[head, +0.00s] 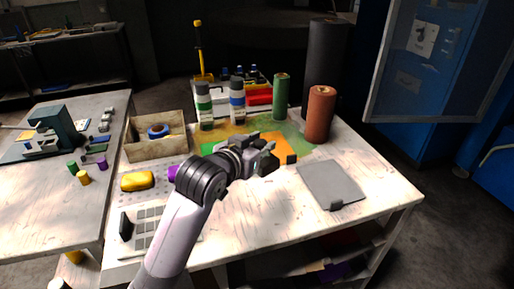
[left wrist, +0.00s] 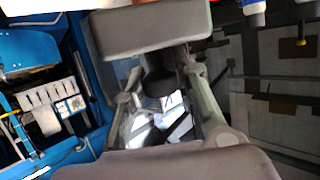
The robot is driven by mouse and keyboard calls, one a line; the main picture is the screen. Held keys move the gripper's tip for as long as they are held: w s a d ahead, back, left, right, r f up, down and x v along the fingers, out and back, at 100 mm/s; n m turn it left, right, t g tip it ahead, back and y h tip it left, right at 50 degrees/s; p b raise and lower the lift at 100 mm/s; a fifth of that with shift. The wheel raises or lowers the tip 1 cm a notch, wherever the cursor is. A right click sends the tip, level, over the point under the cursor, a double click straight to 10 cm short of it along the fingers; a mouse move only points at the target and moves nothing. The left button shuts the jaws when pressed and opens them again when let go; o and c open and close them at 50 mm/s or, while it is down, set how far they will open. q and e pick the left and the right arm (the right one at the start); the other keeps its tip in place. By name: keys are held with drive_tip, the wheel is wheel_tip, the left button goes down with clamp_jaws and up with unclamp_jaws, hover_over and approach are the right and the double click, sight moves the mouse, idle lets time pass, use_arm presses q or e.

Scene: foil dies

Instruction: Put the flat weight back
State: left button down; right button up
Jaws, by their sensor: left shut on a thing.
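My left gripper (head: 272,158) is over the middle of the white worktable, its fingers pointing right. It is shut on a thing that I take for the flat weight. In the left wrist view a grey block (left wrist: 150,34) shows with a short black part (left wrist: 160,84) under it, between the two fingers (left wrist: 168,92). A small dark block (head: 291,159) shows at the fingertips in the head view, and I cannot tell for sure whether it is the held weight. A flat grey plate (head: 334,184) with a black tab lies to the right. My right gripper is not in view.
Green and orange sheets lie under and behind the gripper. Behind stand two bottles (head: 205,105), a green roll (head: 281,97) and a brown roll (head: 320,115). A wooden box (head: 136,150) and a yellow object (head: 137,181) are at left. The table's front right is clear.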

use_arm(q)
drive_tip(key=shift+s+f, duration=0.1)
drive_tip(key=shift+f, duration=7.9)
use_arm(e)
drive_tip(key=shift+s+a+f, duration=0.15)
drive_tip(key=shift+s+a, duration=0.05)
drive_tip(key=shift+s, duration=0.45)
use_arm(q)
drive_tip(key=shift+f, duration=0.2)
drive_tip(key=c, duration=1.6)
unclamp_jaws()
drive_tip(key=shift+a+f, duration=0.1)
drive_tip(key=shift+f, duration=0.15)
drive_tip(key=shift+c, duration=0.2)
drive_tip(key=o, duration=0.3)
drive_tip(key=shift+s, duration=0.1)
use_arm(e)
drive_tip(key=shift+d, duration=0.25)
use_arm(q)
drive_tip(key=shift+o, duration=0.2)
